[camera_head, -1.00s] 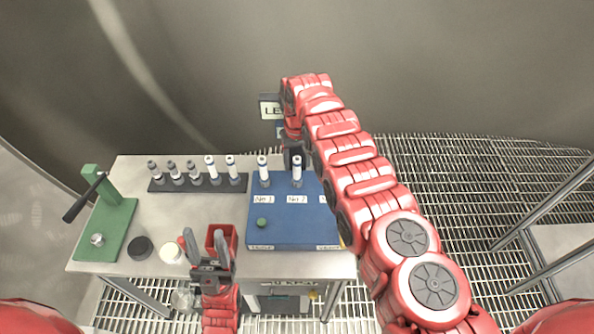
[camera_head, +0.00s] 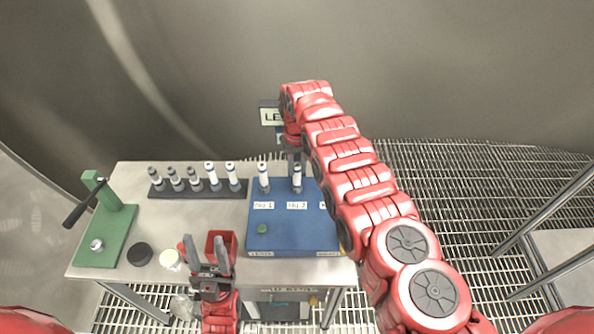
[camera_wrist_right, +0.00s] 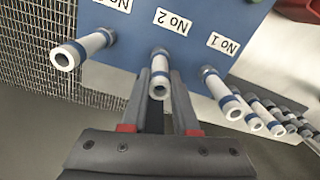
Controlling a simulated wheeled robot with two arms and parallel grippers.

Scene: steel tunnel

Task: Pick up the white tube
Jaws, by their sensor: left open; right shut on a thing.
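A white tube with a dark blue band (camera_head: 297,177) stands upright at the No 2 label on the blue board (camera_head: 285,235). My right gripper (camera_head: 293,157) is shut on this tube from behind; in the right wrist view the tube (camera_wrist_right: 159,68) lies between the fingers (camera_wrist_right: 160,92). Another white tube (camera_head: 263,178) stands at No 1; it also shows in the right wrist view (camera_wrist_right: 222,92). A third white tube (camera_wrist_right: 83,48) stands on the other side of No 2; my right arm hides it in the head view. My left gripper (camera_head: 207,256) is open and empty at the table's front.
A dark rack (camera_head: 200,190) holds several tubes, some with grey parts. A green lever press (camera_head: 107,235), a black disc (camera_head: 139,253), a white round cap (camera_head: 170,259) and a red open box (camera_head: 221,240) are on the table. The table's middle left is clear.

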